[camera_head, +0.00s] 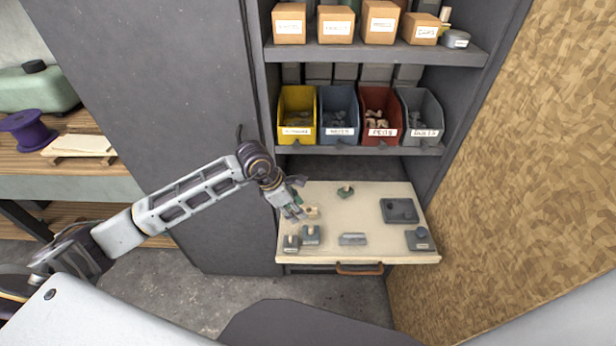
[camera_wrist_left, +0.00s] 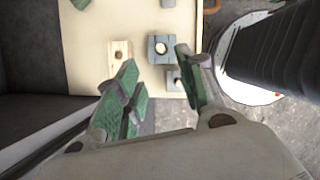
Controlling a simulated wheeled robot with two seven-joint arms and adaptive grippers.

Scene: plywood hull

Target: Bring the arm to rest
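My left arm reaches in from the left, and my left gripper (camera_head: 294,210) is above the left part of the pull-out beige board (camera_head: 365,249). In the left wrist view the gripper (camera_wrist_left: 158,88) has its green-padded fingers spread, with nothing between them. A pale wooden block (camera_head: 313,212) lies just beside the fingertips in the head view; it also shows in the wrist view (camera_wrist_left: 120,55). I cannot tell whether the fingers touch the board. My right gripper is not in view.
Grey blocks with pegs (camera_head: 311,236), a flat grey piece (camera_head: 353,239), a dark grey tray (camera_head: 400,210) and a small green piece (camera_head: 345,191) are on the board. Bins (camera_head: 297,115) and boxes fill shelves above. A dark cabinet panel (camera_head: 165,90) stands left; a chipboard wall (camera_head: 520,170) right.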

